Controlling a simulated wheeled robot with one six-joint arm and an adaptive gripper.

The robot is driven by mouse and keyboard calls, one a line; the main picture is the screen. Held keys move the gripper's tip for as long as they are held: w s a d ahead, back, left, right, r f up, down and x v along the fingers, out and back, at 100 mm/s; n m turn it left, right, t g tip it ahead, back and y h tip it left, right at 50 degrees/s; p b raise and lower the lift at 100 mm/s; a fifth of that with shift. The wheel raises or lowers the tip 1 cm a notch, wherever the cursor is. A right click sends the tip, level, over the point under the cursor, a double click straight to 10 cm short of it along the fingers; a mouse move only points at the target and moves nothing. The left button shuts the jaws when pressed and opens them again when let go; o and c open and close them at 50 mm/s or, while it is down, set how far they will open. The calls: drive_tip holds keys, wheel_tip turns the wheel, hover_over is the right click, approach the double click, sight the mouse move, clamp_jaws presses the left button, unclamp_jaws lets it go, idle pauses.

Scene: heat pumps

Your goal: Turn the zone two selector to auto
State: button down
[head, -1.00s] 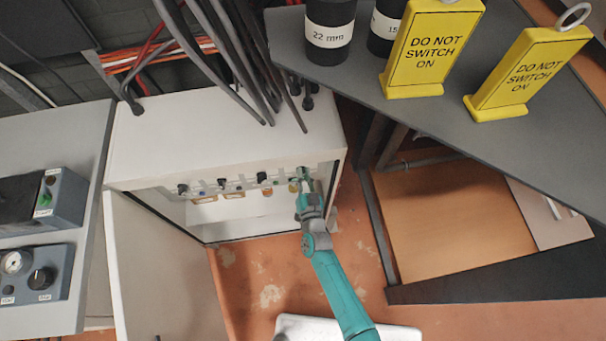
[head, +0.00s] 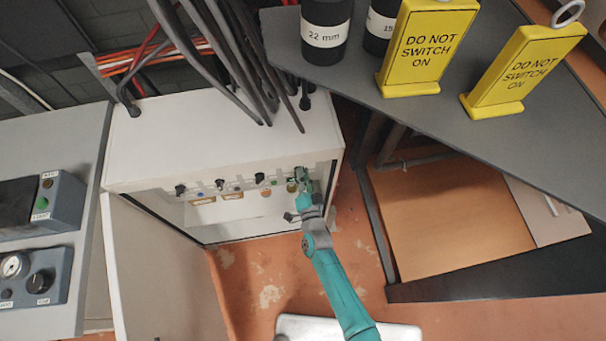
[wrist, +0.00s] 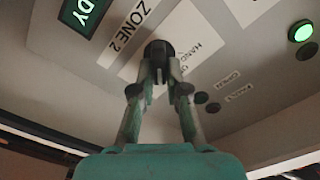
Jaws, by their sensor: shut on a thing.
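The zone two selector (wrist: 158,47) is a round black knob on the pale panel face in the wrist view. The rest of that plate is partly hidden, and I cannot tell which position the knob points to. My gripper (wrist: 160,72) is shut on the knob, one finger on each side. In the head view my gripper (head: 301,178) reaches the right end of the row of controls in the open cabinet and hides the selector there.
The white cabinet (head: 225,135) has its door (head: 160,275) open at left. A green lamp (wrist: 301,32) is lit near the selector. Two yellow "DO NOT SWITCH ON" signs (head: 428,48) (head: 523,70) stand on the grey shelf (head: 400,125) at right.

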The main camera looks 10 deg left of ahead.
drive_tip(key=c, duration=1.2)
unclamp_jaws()
drive_tip(key=v, duration=1.2)
